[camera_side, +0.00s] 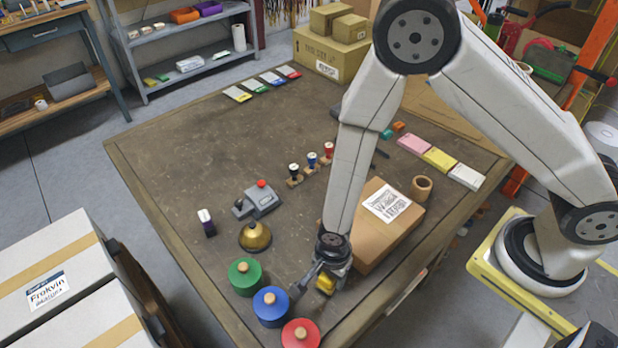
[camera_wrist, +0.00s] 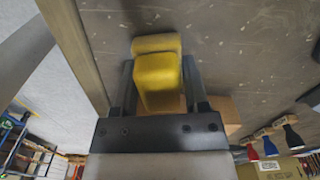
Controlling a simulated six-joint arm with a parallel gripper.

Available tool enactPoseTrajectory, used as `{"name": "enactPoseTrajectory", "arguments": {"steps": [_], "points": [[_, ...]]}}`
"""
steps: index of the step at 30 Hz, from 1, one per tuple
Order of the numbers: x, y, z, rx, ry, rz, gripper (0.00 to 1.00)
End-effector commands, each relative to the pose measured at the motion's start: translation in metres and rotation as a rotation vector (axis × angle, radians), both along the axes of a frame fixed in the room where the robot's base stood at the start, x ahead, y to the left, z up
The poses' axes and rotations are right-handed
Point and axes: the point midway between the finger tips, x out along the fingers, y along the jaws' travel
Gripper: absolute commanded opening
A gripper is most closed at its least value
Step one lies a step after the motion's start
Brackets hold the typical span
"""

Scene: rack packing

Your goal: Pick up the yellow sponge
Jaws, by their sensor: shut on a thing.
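The yellow sponge (camera_wrist: 158,80) is between the two fingers of my gripper (camera_wrist: 158,88) in the wrist view. The gripper is shut on it. I cannot tell whether the sponge touches the table. A second, paler block face shows just beyond the sponge in the wrist view; I cannot tell what it is.
Green (camera_side: 245,277), blue (camera_side: 271,306) and red (camera_side: 301,333) round pots stand left and below my gripper. A cardboard box (camera_side: 384,240) with a label is close on its right. A brass bell (camera_side: 255,236) and grey stapler-like device (camera_side: 258,200) stand further back. The table's middle left (camera_side: 200,150) is clear.

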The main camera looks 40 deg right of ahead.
Motion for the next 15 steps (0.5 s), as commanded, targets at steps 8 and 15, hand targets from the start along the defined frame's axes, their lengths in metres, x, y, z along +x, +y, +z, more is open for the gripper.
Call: {"name": "enactPoseTrajectory", "arguments": {"steps": [8,15], "points": [[0.001,0.0,0.03,0.002,-0.003,0.0,0.01],[0.0,0.0,0.059,0.001,-0.002,0.0,0.01]]}}
